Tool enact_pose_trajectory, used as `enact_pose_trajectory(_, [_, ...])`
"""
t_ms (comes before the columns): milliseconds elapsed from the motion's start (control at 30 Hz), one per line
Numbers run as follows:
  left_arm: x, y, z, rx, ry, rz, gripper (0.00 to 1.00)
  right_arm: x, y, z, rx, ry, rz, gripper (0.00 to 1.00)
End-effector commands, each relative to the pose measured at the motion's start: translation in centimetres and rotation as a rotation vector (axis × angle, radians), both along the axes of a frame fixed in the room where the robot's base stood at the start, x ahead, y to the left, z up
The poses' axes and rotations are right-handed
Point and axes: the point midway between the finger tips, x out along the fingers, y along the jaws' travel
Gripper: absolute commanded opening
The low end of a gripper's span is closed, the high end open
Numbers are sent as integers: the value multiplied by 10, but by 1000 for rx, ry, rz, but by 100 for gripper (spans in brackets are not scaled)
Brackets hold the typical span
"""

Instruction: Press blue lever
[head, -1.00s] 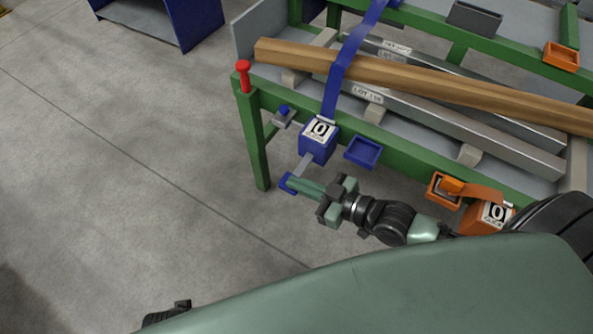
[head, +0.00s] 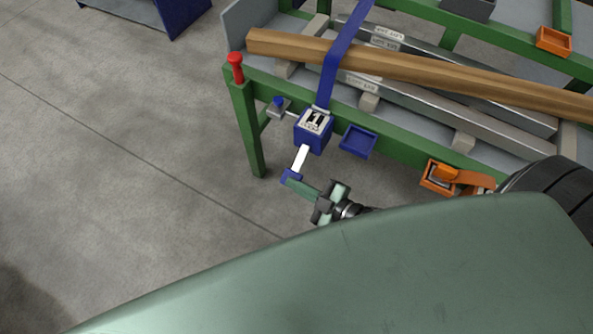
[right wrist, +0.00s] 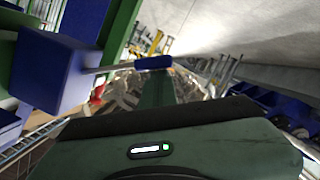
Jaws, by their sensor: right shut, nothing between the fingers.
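The blue lever (head: 291,176) is a pale bar with a blue end piece, reaching down from a blue ratchet box (head: 316,138) on the green table frame. The box's counter reads 1. A blue strap (head: 341,62) runs up from the box over the load. My right gripper (head: 287,181) is shut and empty, with its fingertips at the lever's blue end, seemingly touching it. In the right wrist view the fingers point at the blue lever end (right wrist: 153,62), and the blue box (right wrist: 52,72) is to the left. My left gripper is not in view.
The table (head: 400,157) holds a wooden beam (head: 430,70) and metal bars. A blue tray (head: 358,141), an orange tray (head: 437,177) and a red-topped post (head: 236,68) are along its near edge. Open floor (head: 120,170) is to the left.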

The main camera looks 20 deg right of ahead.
Motion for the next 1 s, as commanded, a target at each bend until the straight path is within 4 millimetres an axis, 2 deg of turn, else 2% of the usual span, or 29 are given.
enact_pose_trajectory(800, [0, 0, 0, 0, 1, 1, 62, 1, -4, -6, -26, -4, -5, 0])
enact_pose_trajectory(1000, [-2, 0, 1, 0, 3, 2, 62, -1, -2, 2, 24, 33, -2, 0])
